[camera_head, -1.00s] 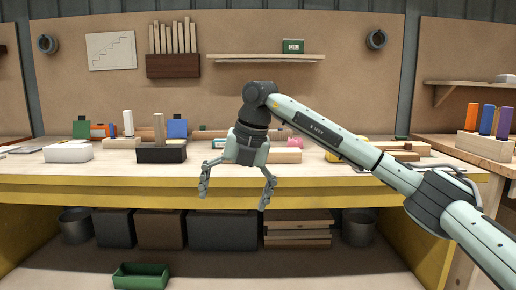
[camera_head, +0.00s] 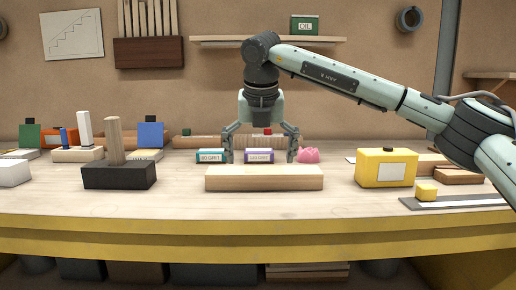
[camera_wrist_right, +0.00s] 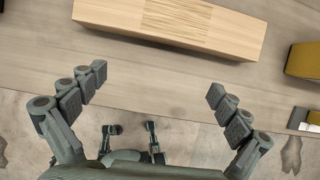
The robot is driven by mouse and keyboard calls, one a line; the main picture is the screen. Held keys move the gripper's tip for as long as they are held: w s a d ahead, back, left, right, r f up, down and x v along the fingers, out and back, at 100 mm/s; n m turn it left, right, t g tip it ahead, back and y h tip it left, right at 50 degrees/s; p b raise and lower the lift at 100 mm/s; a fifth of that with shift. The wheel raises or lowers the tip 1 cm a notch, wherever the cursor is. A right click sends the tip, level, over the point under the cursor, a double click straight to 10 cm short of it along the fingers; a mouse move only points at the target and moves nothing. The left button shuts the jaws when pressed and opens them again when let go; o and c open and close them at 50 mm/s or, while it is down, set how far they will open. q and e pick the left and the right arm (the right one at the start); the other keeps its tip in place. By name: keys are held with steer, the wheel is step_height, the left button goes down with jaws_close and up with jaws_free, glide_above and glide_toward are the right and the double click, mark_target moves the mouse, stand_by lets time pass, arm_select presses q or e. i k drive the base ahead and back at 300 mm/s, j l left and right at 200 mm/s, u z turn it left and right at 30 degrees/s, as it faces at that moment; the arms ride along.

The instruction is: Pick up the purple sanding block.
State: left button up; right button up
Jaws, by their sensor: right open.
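The purple sanding block (camera_head: 259,156) has a white label and lies on the workbench beyond the pale wooden bar. In the head view it shows between the spread fingers of my right gripper (camera_head: 260,158). My right gripper is open and empty. In the right wrist view, the fingers (camera_wrist_right: 156,92) are spread near the bench's front edge, with the bar beyond them; the purple block is not in that view. A teal-labelled block (camera_head: 211,156) lies just left of the purple one, partly behind a finger. My left gripper is not seen in the head view.
The pale wooden bar (camera_head: 264,178) lies in front of the blocks; it also shows in the wrist view (camera_wrist_right: 170,24). A pink lump (camera_head: 309,156) sits right of the purple block. A yellow container (camera_head: 387,168) stands farther right. A dark block with a post (camera_head: 118,175) stands left.

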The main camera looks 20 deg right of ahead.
mark_target(253, 156)
steer(key=i+l, duration=0.2)
steer(key=i, duration=0.25)
steer(key=i+l, duration=0.2)
steer(key=i, duration=0.25)
